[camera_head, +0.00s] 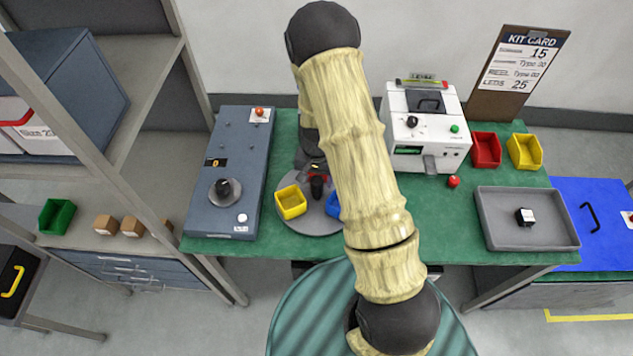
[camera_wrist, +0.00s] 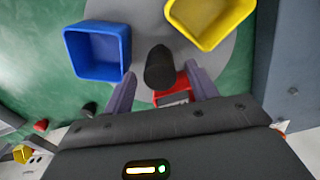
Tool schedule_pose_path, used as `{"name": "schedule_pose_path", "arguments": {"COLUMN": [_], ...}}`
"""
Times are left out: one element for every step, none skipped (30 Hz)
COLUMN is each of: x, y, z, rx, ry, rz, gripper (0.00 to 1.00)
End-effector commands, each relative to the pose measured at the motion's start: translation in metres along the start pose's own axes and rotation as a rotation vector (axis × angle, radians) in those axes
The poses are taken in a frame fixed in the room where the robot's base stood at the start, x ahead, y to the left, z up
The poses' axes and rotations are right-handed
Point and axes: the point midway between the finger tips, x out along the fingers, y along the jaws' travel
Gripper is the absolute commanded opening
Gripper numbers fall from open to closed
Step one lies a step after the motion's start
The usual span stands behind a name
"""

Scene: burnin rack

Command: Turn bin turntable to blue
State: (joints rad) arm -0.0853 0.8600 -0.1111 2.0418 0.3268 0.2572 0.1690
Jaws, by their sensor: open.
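The bin turntable (camera_head: 312,224) is a grey disc on the green bench, partly hidden by my arm. It carries a yellow bin (camera_head: 291,203) at the front left, a blue bin (camera_head: 333,206) at the right and a red bin at the back. A black upright knob (camera_head: 317,187) stands at its centre. In the wrist view, the blue bin (camera_wrist: 97,52) is at left, the yellow bin (camera_wrist: 208,22) at upper right, and the red bin (camera_wrist: 173,93) between my fingers. My gripper (camera_wrist: 160,73) is open, its fingertips on either side of the knob (camera_wrist: 160,68), with gaps visible.
A blue-grey control panel (camera_head: 238,168) with a dial lies left of the turntable. A white tester (camera_head: 428,125), red and yellow bins (camera_head: 524,152), and a grey tray (camera_head: 527,237) holding a small black part are at right. Shelving (camera_head: 155,95) stands at far left.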

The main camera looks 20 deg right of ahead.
Motion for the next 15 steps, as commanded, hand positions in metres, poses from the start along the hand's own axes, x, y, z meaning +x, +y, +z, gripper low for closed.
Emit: {"name": "schedule_pose_path", "arguments": {"x": [0.007, 0.010, 0.015, 0.018, 0.021, 0.024, 0.027, 0.029, 0.030, 0.031, 0.032, 0.032, 0.032, 0.032, 0.032], "y": [0.001, 0.000, 0.000, 0.000, 0.000, 0.000, 0.000, 0.000, -0.001, -0.001, -0.001, -0.001, -0.001, -0.001, -0.001], "z": [0.001, 0.001, 0.001, 0.001, 0.000, 0.000, 0.000, 0.000, 0.000, 0.000, 0.000, 0.000, 0.000, 0.000, 0.000], "rx": [0.001, 0.001, 0.000, 0.000, 0.000, 0.000, 0.000, -0.001, -0.002, -0.002, -0.002, -0.003, -0.002, -0.002, -0.002], "ry": [-0.003, -0.004, -0.003, -0.003, -0.002, -0.002, -0.002, -0.001, 0.000, 0.000, 0.001, 0.001, 0.001, 0.001, 0.001], "rz": [0.001, 0.001, 0.001, 0.001, 0.001, 0.001, 0.001, 0.000, 0.000, 0.000, -0.001, -0.001, -0.001, -0.001, -0.001], "gripper": [0.58, 0.58, 0.58, 0.58, 0.58, 0.58, 0.58, 0.58, 0.58, 0.58, 0.58, 0.58, 0.58, 0.58, 0.58]}}
